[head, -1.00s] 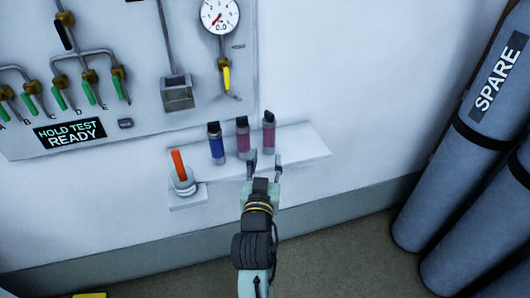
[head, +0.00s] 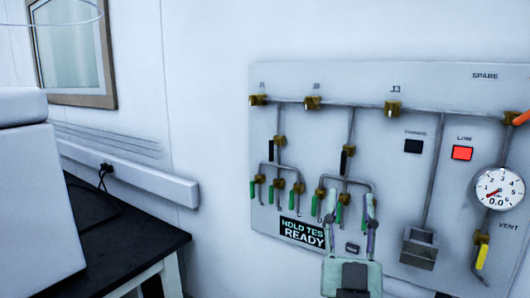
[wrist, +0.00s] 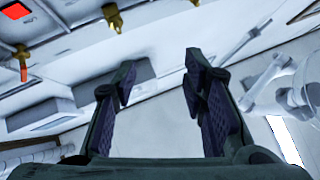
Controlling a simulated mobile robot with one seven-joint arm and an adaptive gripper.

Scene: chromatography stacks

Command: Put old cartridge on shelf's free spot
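My gripper (head: 350,208) points up at the bottom of the head view, in front of the lower part of the wall panel. Its two fingers stand apart with nothing between them. In the wrist view the gripper (wrist: 160,75) also shows open and empty, with dark pads on the fingers. I cannot make out the shelf or any cartridge in the current frames.
The wall panel (head: 380,150) carries pipes, brass valves with green levers, a gauge (head: 498,188), a red lit square (head: 462,153) and a "HOLD TEST READY" sign (head: 302,233). A dark-topped bench (head: 120,240) with a large white box (head: 35,200) stands at left.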

